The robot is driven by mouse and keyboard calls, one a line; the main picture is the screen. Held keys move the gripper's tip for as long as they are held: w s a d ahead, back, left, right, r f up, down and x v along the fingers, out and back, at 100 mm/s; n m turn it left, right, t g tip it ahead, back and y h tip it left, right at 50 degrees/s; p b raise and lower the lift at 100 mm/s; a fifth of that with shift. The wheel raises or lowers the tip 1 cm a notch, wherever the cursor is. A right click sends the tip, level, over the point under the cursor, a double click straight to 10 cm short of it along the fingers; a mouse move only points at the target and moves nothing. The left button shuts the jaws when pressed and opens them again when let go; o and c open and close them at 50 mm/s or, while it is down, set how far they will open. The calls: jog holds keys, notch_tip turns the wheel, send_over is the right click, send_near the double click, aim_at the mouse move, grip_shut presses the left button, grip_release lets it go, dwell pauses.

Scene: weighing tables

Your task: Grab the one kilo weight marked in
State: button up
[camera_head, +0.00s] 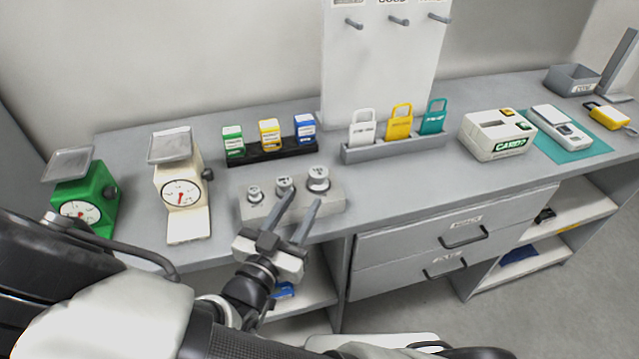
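Three grey metal weights stand upright in a row in a light grey block (243,215) on the bench. The small weight (254,194) is at the left, the medium weight (284,183) in the middle, and the largest weight (318,175) at the right. Each has dark marking on top, too small to read, so I cannot tell which is one kilo. My gripper (304,198) is open and empty. Its two fingers point away from me towards the block's right half, in front of the largest weight. They overlap the block in the picture; contact cannot be told.
A green scale (85,205) and a cream scale (180,185) stand left of the block. A black rack (270,156) of coloured boxes is behind it. A grey holder (395,148) with coloured tags, a card box (497,135) and a flat scale (560,128) stand right.

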aim_at(318, 172)
jog(key=x, duration=1)
jog(key=shift+w+r, duration=0.2)
jog(key=shift+r, duration=0.05)
grip_shut()
jog(key=shift+r, duration=0.1)
